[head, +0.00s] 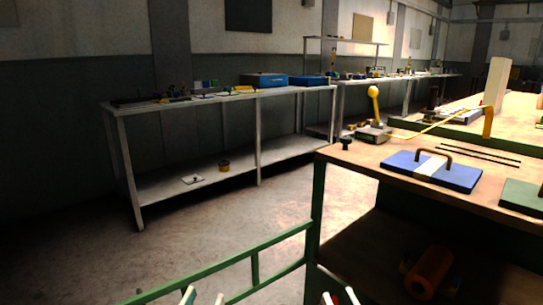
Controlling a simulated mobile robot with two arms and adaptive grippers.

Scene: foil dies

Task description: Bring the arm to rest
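Only the fingertips of my grippers show, at the bottom edge of the head view. My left gripper (203,298) has two pale tips standing apart with bare floor between them; it looks open and empty. My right gripper (338,298) also shows two tips apart, near the workbench's left leg; it looks open and empty. Both arms behind the tips are out of view. A blue plate with a pale stripe and a brown handle (457,176) lies on the wooden workbench (380,160). A green plate (524,194) lies to its right, cut by the picture edge.
A green rail (270,250) crosses low ahead of my grippers. A yellow-knobbed lever (374,98) stands at the workbench's far left, near a black knob (346,143). An orange cylinder (429,270) lies below the top. A grey shelf table (220,98) lines the wall; the floor between is clear.

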